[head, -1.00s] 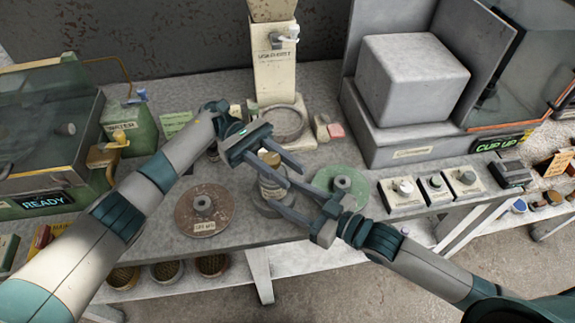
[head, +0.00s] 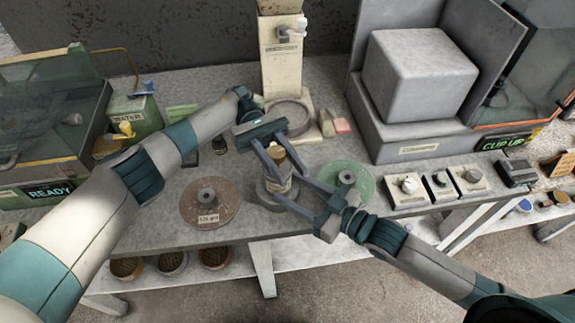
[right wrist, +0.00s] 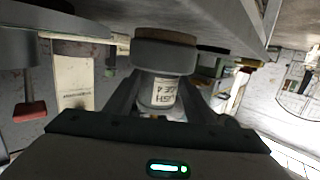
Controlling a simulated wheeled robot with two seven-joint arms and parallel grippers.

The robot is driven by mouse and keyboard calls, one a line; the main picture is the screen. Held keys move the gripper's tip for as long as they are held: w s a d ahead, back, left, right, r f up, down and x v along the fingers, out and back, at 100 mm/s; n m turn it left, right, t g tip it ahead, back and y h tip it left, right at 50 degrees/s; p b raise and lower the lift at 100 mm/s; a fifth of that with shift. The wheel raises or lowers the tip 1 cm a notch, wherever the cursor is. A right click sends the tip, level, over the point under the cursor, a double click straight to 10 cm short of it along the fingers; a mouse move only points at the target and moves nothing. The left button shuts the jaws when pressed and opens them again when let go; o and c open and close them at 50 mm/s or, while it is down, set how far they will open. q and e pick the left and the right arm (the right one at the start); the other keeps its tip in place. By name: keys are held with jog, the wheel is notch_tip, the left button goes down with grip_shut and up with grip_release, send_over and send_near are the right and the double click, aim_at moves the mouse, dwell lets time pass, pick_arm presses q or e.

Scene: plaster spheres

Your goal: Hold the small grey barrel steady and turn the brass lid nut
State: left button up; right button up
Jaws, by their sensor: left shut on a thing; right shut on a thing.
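The small grey barrel (head: 279,184) stands upright on a round grey base (head: 266,197) near the table's front edge. A pale printed label shows on its side. The brass lid nut (head: 276,154) is on top, partly hidden by fingers. My left gripper (head: 282,166) reaches in from behind, shut on the brass lid nut. My right gripper (head: 290,191) comes from the front right, shut on the barrel's side. In the right wrist view the barrel (right wrist: 160,93) appears upside down between the fingers, with the round base above it.
A brown disc (head: 222,209) lies left of the barrel and a green disc (head: 334,172) right. A cream dispenser (head: 281,60) stands behind. Control boxes (head: 407,190) line the right front edge. A green water container (head: 132,123) is at left.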

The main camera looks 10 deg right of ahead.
pick_arm(q)
jog(key=shift+f, duration=0.1)
jog(key=o, duration=1.1)
jog(key=shift+c, duration=0.2)
jog(key=shift+w+a, duration=0.1)
notch_tip(320, 180, up, 10)
